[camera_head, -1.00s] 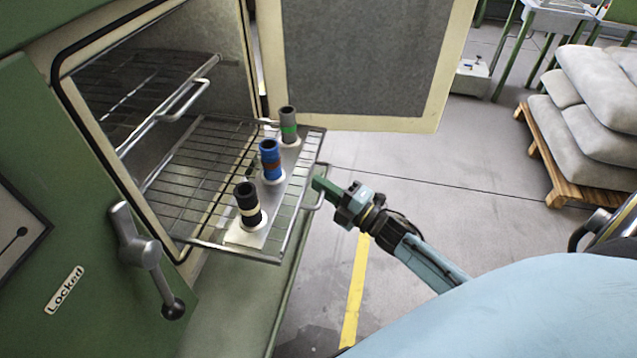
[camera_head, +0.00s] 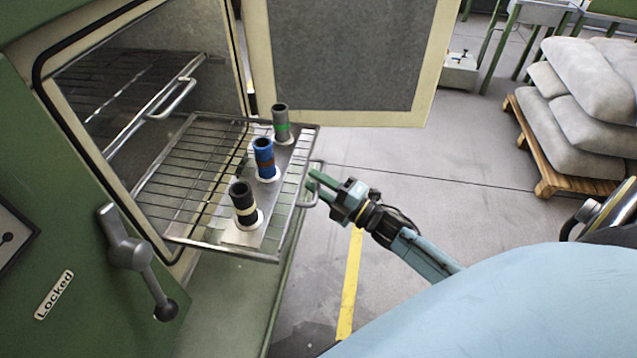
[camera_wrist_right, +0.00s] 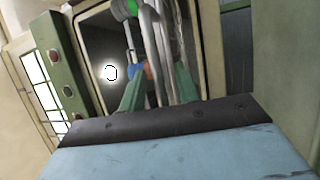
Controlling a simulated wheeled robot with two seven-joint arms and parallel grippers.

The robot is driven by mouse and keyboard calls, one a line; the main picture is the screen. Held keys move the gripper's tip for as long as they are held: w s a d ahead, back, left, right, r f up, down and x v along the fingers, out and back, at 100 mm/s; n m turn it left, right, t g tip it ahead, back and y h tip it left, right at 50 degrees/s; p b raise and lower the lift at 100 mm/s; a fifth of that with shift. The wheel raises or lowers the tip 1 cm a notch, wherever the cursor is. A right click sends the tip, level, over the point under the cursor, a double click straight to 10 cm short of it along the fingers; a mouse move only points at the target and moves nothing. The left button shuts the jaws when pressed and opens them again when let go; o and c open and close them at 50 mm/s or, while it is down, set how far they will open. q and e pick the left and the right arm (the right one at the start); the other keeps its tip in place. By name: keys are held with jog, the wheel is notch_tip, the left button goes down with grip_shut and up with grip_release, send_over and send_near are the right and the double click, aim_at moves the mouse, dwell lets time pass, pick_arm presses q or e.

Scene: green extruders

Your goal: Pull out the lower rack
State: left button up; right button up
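The lower rack (camera_head: 189,180) is a wire shelf that sticks partly out of the oven-like chamber. Its front handle (camera_head: 312,190) is a metal loop on the right side. My right gripper (camera_head: 313,181) is at this handle, with its two green fingers apart. In the right wrist view the gripper (camera_wrist_right: 158,90) has fingers on both sides of the metal handle bars (camera_wrist_right: 155,50), with visible gaps. Three cylinders stand on a plate on the rack: black (camera_head: 243,198), blue (camera_head: 264,157) and grey with a green band (camera_head: 281,122). My left gripper is not in view.
An upper rack (camera_head: 125,90) with its own handle is inside the chamber. The open door (camera_head: 420,95) stands behind the lower rack. A lever (camera_head: 135,255) is on the green front. A pallet of sacks (camera_head: 545,170) stands at right. The floor between is clear.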

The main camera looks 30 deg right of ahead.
jog(key=v, duration=1.3)
jog(key=shift+s, duration=0.2)
jog(key=s+f+m+g+h, duration=0.2)
jog(key=s+f+m+g, duration=0.15)
jog(key=f, duration=0.55)
jog(key=s+a+f+m+g+h, duration=0.1)
jog(key=s+f+m+g+h, duration=0.15)
jog(key=f+m, duration=0.45)
jog(key=s+f+m+g+h, duration=0.2)
jog(key=s+f+m+h, duration=0.15)
jog(key=f, duration=0.75)
jog(key=s+a+f+m+g, duration=0.1)
jog(key=s+a+f+g, duration=0.1)
jog(key=s, duration=0.5)
jog(key=s+a+f+m+g, duration=0.2)
jog(key=s+a+f+g, duration=0.1)
jog(key=s+f, duration=0.3)
jog(key=s+a+f+m+g, duration=0.2)
jog(key=s+f+g, duration=0.2)
jog(key=s, duration=0.4)
jog(key=shift+s+a+f, duration=0.3)
jog(key=shift+a+f, duration=0.1)
jog(key=shift+f, duration=0.05)
